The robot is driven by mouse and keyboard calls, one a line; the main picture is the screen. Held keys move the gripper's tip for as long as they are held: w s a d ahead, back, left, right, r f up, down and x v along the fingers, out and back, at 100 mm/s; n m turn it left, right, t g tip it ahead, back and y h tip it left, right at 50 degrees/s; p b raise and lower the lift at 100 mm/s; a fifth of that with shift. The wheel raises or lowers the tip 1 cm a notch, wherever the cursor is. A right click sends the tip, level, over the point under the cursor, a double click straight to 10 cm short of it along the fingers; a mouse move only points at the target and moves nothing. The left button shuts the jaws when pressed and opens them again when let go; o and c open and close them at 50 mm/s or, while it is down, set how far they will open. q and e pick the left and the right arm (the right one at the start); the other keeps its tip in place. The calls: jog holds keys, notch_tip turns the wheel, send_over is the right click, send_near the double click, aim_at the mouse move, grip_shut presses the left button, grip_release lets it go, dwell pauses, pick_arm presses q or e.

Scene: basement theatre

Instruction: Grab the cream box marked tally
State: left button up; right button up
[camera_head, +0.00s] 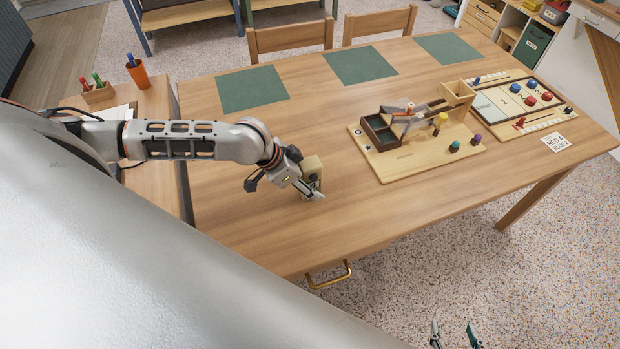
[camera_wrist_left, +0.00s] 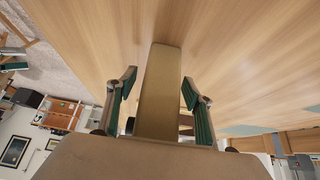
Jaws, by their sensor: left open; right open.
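A cream box (camera_head: 313,168) stands on the wooden table, partly hidden behind my left gripper (camera_head: 284,187) in the head view. In the left wrist view the box (camera_wrist_left: 160,90) lies between the two green-padded fingers. A gap shows on each side of it, so the left gripper is open around it and not closed on it. I cannot read any marking on the box. My right gripper (camera_head: 455,336) shows only its fingertips at the bottom edge of the head view, apart and empty, over the floor beyond the table's front edge.
A wooden board with a tray and pegs (camera_head: 405,160) stands right of the box. A game board (camera_head: 490,103) and a printed card (camera_head: 555,142) lie further right. Green mats (camera_head: 360,65) line the far side. The table's front middle is clear. A drawer handle (camera_head: 330,277) sticks out in front.

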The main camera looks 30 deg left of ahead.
pick_arm(q)
jog(key=c, duration=1.3)
jog(key=shift+r, duration=0.1)
